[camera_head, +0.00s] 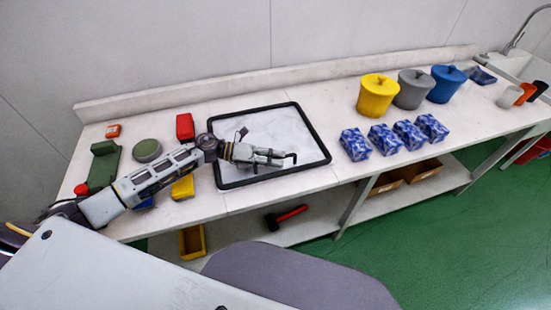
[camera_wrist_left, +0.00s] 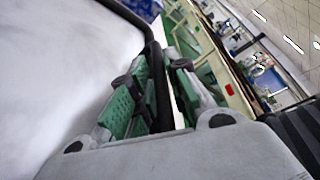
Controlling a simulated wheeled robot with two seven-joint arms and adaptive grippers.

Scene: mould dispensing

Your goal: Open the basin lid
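Three lidded tubs stand at the back right of the bench: yellow (camera_head: 378,97), grey (camera_head: 412,90) and blue (camera_head: 446,86). Each has its lid on, with a small knob on top. A wide, shallow black-rimmed panel or basin (camera_head: 324,139) with a white surface lies mid-bench. My right gripper is not in view.
Several blue-and-white boxes (camera_head: 383,139) stand in front of the tubs. A red block (camera_head: 185,127), a round green-grey container (camera_head: 147,150), a green device (camera_head: 103,165) and a yellow block (camera_head: 182,187) lie left. A hammer (camera_head: 287,217) lies on the lower shelf.

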